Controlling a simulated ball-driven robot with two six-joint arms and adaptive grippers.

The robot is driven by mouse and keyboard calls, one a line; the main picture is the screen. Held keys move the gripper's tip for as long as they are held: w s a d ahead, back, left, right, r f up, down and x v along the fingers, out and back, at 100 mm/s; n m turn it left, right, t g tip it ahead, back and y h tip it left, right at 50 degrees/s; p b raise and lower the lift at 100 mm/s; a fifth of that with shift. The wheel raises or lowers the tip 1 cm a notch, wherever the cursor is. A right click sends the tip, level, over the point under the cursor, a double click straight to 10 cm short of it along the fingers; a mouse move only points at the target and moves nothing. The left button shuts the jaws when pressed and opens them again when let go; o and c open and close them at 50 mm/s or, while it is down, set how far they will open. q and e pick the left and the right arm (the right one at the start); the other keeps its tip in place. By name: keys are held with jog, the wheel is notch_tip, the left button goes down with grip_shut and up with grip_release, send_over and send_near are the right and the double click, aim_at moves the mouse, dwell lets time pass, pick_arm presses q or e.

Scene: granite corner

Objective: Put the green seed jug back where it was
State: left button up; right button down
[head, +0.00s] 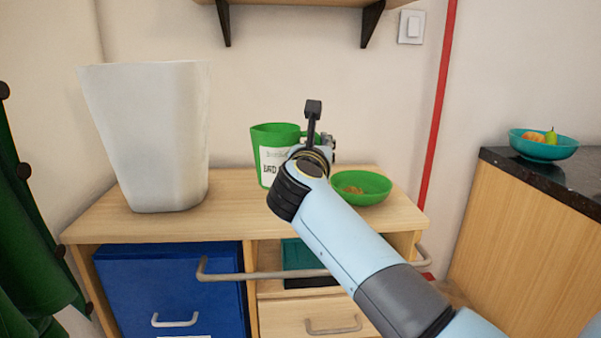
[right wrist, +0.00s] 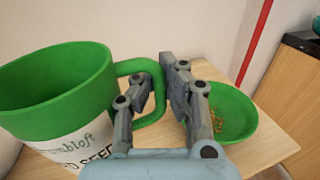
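The green seed jug (head: 274,136) with a white "BIRD SEED" label stands upright at the back middle of the wooden cabinet top. In the right wrist view the jug (right wrist: 62,82) fills the left side, with its open rim and green handle showing. My right gripper (head: 318,146) is at the jug's right side. In the right wrist view its fingers (right wrist: 158,88) are on either side of the handle, one inside the loop and one outside, closed close against it. My own arm hides part of the jug in the head view. My left gripper is not in view.
A green bowl (head: 362,190) with some seed in it sits just right of the jug. A tall white bin (head: 150,135) stands to the left on the cabinet top (head: 232,215). A wall shelf (head: 300,3) hangs above, and a rail (head: 290,274) runs along the front.

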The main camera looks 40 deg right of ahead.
jog(key=f, duration=0.1)
jog(key=w+a+f, duration=0.1)
jog(key=f, duration=0.1)
jog(key=f+b, duration=0.1)
jog(key=shift+w+a+f, duration=0.15)
jog(key=shift+w+f, duration=0.1)
jog(key=shift+f, duration=0.3)
jog(key=shift+f+b, duration=0.25)
jog(key=shift+b, duration=0.05)
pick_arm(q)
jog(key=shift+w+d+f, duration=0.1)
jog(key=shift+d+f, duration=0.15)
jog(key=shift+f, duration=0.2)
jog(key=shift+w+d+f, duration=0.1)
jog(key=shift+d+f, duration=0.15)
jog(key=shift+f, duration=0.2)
pick_arm(e)
jog(key=c, duration=1.5)
grip_release()
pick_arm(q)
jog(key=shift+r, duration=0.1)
pick_arm(e)
jog(key=shift+r, duration=0.1)
